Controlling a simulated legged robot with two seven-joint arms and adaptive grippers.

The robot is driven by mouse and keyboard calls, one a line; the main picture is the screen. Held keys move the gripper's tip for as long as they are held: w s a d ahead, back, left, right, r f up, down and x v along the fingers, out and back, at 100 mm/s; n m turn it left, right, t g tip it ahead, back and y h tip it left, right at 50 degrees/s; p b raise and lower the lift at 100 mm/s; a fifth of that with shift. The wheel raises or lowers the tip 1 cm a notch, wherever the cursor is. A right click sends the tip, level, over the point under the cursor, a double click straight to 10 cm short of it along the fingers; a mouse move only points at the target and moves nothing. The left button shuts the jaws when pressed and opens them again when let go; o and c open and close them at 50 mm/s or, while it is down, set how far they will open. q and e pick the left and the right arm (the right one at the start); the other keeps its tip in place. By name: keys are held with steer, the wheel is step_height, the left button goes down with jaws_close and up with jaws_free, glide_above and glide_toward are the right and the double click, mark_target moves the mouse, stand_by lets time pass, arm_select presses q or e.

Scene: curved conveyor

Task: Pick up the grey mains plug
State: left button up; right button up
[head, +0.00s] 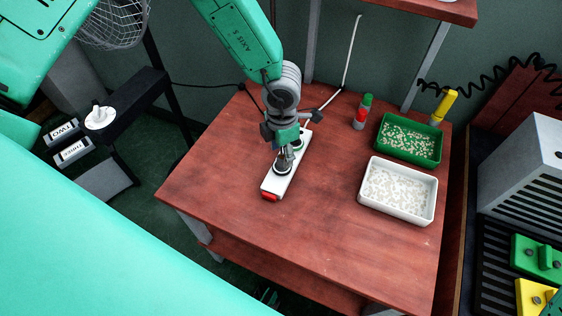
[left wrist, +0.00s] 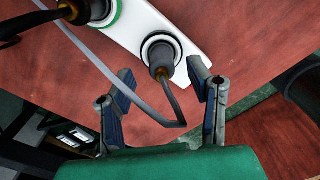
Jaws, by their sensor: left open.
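The white power strip (head: 272,185) lies on the red-brown table with a red end piece. The grey mains plug (head: 283,163) stands in a dark-ringed socket of the strip; it also shows in the left wrist view (left wrist: 162,57) with a grey cable looping from it. A darker plug (left wrist: 78,11) sits in a green-ringed socket beside it. My left gripper (head: 285,148) is open above the strip. In the left wrist view its fingers (left wrist: 160,75) lie to either side of the grey plug and its cable; contact cannot be told. My right gripper is not in view.
A green bin (head: 410,157) and a white bin (head: 398,217) with small pale pieces stand at the table's right. A white cable (head: 350,55) hangs at the back. The table's front and left are clear.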

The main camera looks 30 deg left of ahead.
mark_target(281, 156)
arm_select(q)
steer(key=f, duration=0.3)
steer(key=shift+d+f, duration=0.3)
steer(key=shift+a, duration=0.4)
jaws_close()
